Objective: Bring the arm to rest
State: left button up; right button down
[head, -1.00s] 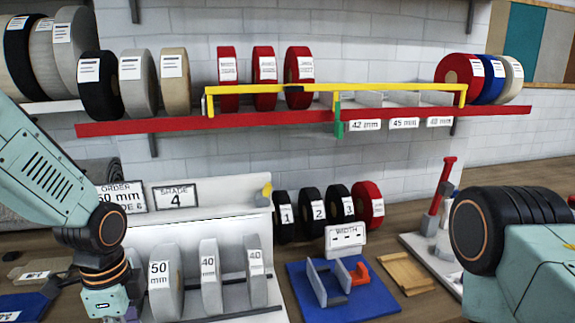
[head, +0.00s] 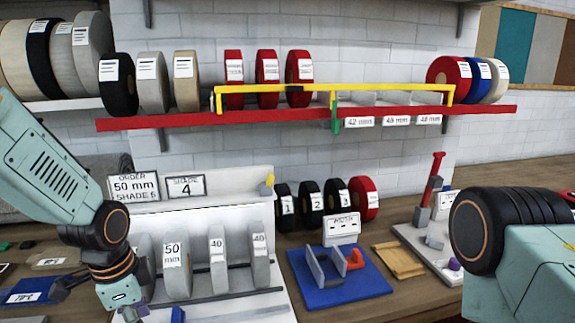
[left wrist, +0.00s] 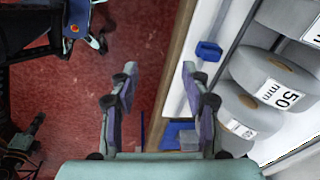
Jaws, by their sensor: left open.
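My left arm comes in from the left in the head view. Its gripper (head: 130,312) hangs at the bottom edge, in front of the left end of the white roll rack, with its fingertips mostly cut off. In the left wrist view the gripper (left wrist: 157,75) is open and empty, its two fingers apart over the red floor and the wooden table edge. The grey 50 mm roll (head: 176,268) stands right of the gripper; it also shows in the left wrist view (left wrist: 262,75). My right arm shows at the right edge of the head view, its gripper out of frame.
The white rack (head: 205,218) holds several grey rolls. A blue tray (head: 345,290) with a width gauge sits centre right. A red shelf (head: 180,121) with a yellow frame (head: 290,89) and several tape rolls spans the wall. A small blue block (left wrist: 208,51) lies near the left fingers.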

pick_arm(q)
jog(key=s+d+f+n+t+b, duration=0.2)
jog(key=f+n+b, duration=0.25)
jog(key=f, duration=0.45)
jog(key=s+d+f+n+t+b, duration=0.1)
jog(key=s+f+n+b, duration=0.15)
jog(key=f+n, duration=0.5)
jog(key=s+f+n+g+b, duration=0.1)
jog(key=s+f+g+b, duration=0.3)
jog(key=s+f+b, duration=0.6)
jog(key=s+f, duration=1.2)
jog(key=f, duration=0.1)
jog(key=shift+s+d+f, duration=0.15)
jog(key=shift+s+d, duration=0.1)
jog(key=shift+s, duration=0.05)
